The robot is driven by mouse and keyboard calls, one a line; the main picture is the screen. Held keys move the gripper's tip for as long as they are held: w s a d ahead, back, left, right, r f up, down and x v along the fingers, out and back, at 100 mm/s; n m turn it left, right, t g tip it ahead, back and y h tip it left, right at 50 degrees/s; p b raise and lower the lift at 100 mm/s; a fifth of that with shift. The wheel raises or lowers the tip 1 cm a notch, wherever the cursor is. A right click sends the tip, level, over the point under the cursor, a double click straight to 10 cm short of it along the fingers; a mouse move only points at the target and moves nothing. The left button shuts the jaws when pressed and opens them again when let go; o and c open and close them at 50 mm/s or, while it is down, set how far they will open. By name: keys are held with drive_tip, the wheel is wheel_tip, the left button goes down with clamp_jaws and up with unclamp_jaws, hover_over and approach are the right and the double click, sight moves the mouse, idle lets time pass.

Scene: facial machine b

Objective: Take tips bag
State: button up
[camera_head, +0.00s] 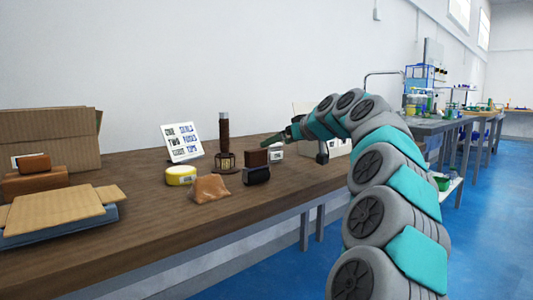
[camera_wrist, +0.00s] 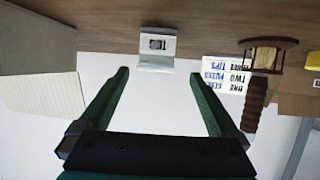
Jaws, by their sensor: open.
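Cardboard boxes (camera_head: 55,137) fill the left. Bare tabletop lies in front.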

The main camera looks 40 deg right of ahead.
sight(269, 148)
drive_tip(key=shift+d+f+x, duration=0.15)
drive_tip(key=shift+x, duration=1.65)
drive_tip(key=shift+d+f+x, duration=0.15)
drive_tip(key=shift+x, duration=1.65)
drive_tip(key=shift+s, duration=0.15)
drive_tip(key=shift+c, duration=0.3)
drive_tip(key=c, duration=1.4)
drive_tip(key=shift+r, duration=0.2)
